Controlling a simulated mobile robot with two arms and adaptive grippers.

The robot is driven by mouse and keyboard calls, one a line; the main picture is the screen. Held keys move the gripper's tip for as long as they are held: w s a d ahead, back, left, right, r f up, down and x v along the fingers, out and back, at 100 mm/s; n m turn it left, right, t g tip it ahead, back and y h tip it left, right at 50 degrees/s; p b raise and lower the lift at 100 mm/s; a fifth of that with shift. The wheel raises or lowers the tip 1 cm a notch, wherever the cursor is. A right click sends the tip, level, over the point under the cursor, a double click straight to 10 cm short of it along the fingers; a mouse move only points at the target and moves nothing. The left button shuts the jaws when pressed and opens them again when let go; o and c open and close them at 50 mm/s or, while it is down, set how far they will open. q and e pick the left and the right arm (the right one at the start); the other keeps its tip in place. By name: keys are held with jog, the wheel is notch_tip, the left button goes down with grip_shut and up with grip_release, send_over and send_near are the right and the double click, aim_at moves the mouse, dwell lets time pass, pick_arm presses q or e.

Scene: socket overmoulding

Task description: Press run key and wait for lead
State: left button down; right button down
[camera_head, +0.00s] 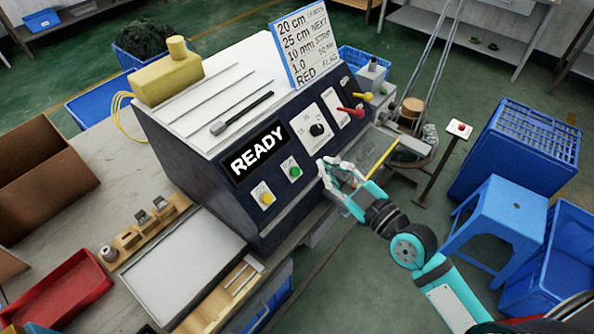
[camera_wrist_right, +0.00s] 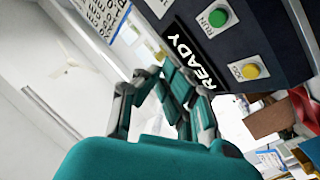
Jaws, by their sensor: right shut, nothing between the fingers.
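The machine has a dark sloped front panel with a display (camera_head: 258,152) that reads READY. The green run key (camera_head: 294,171) sits on a white plate right of the display, and a yellow key (camera_head: 265,197) sits lower left of it. In the right wrist view the green key (camera_wrist_right: 218,17) is labelled RUN, and the yellow key (camera_wrist_right: 250,71) is beyond it. My right gripper (camera_head: 323,170) is shut and empty, in front of the panel just right of the run key; its fingers (camera_wrist_right: 165,80) also show in the right wrist view. I see no lead in the gripper. My left gripper is not in view.
A rotary knob (camera_head: 317,130) and red and yellow levers (camera_head: 350,112) are right of the run key. A sign (camera_head: 304,45) stands on the machine. A blue stool (camera_head: 500,217) and blue crates (camera_head: 520,150) stand at the right. A grey pad (camera_head: 183,265) lies on the bench.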

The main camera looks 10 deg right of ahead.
aim_at(295, 172)
jog(key=w+a+f+b, duration=0.4)
jog(key=w+f, duration=0.1)
jog(key=f, duration=0.1)
dwell(0.5)
jog(key=shift+w, duration=0.1)
dwell(1.2)
jog(key=shift+w+a+f, duration=0.15)
jog(key=shift+w+f, duration=0.05)
jog(key=shift+f, duration=0.05)
